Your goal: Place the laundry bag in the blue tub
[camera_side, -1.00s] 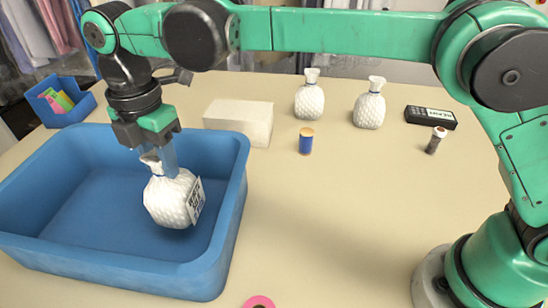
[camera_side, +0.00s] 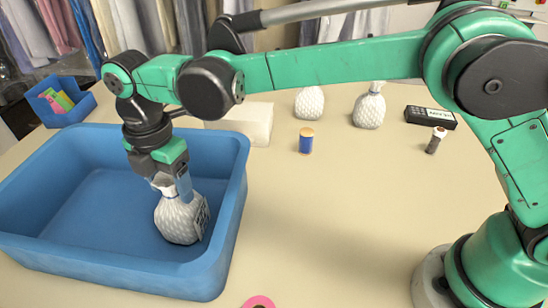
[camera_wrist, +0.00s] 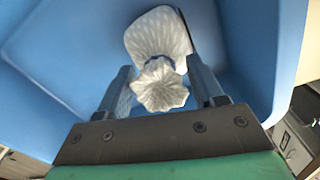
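The white, quilted laundry bag (camera_side: 180,218) is inside the blue tub (camera_side: 232,215), near its right wall, and leans a little. It carries a label on its right side. My gripper (camera_side: 172,186) reaches down into the tub at the bag's top. In the wrist view my gripper (camera_wrist: 160,68) has its fingers apart, on either side of the bag's tied neck, with gaps visible. The bag's body (camera_wrist: 158,32) lies beyond the fingertips against the blue tub (camera_wrist: 60,70). The bag appears to rest on the tub floor; its underside is hidden.
Two similar white bags (camera_side: 309,103) (camera_side: 369,106) stand at the back. A white box (camera_side: 247,122), a blue cylinder (camera_side: 306,141), a black box (camera_side: 430,117) and a small dark bottle (camera_side: 435,140) are nearby. A small blue bin (camera_side: 62,102) sits back left. The table's middle right is clear.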

